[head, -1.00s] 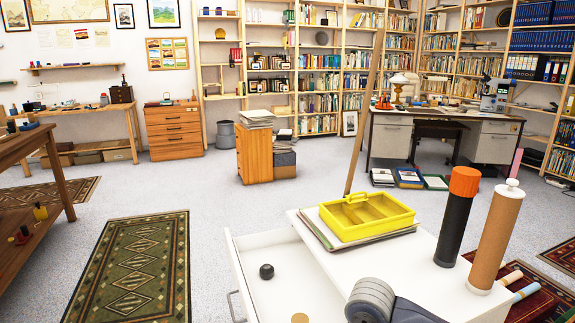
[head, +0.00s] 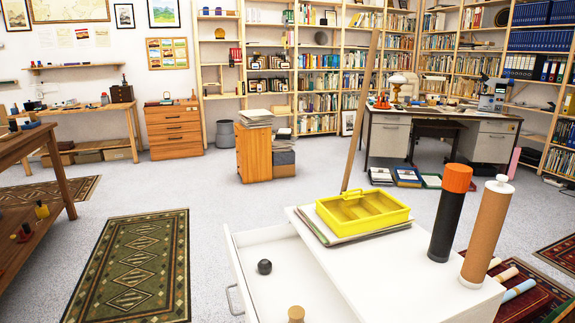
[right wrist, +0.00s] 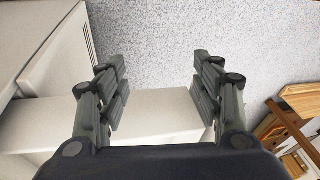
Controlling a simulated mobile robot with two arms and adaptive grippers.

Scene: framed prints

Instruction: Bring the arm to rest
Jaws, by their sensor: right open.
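My right gripper (right wrist: 160,85) shows only in the right wrist view. Its two fingers are spread wide apart with nothing between them. Beyond the fingers are a white furniture surface (right wrist: 155,112) and the speckled grey floor (right wrist: 170,35). Neither gripper shows in the head view now, and my left gripper is in no frame.
A white cabinet (head: 375,275) stands close in front with an open drawer (head: 262,240) holding a dark round knob-like thing (head: 264,266). On top are a yellow tray (head: 362,210), a black tube with orange cap (head: 450,215) and a brown tube (head: 487,235).

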